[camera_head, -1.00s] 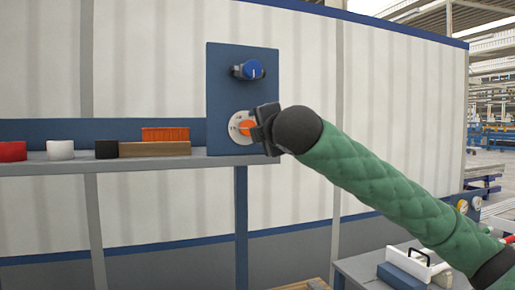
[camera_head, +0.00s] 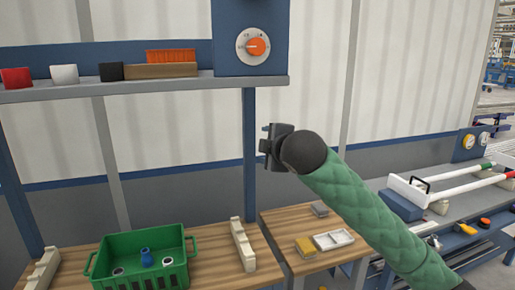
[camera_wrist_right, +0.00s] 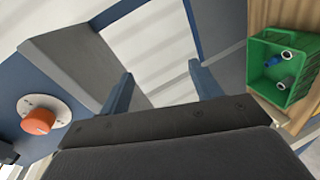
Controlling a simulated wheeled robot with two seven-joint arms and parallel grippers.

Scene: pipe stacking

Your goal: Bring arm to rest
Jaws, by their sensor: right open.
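My right gripper (camera_head: 268,146) is at the end of the green-sleeved arm in the head view. It is in the air below the shelf and right of the shelf post. In the right wrist view its two fingers (camera_wrist_right: 163,92) are apart with nothing between them. The orange knob (camera_head: 257,46) on the blue panel is above the gripper and apart from it. The knob also shows at the left of the right wrist view (camera_wrist_right: 36,121). My left gripper is not in view.
A green crate (camera_head: 188,232) with pipe pieces stands on the wooden table between cream racks (camera_head: 243,244). A grey shelf (camera_head: 215,83) holds coloured blocks. At right, a bench carries white and coloured pipes (camera_head: 480,180) and a white tray (camera_head: 333,240) lies on the nearer table.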

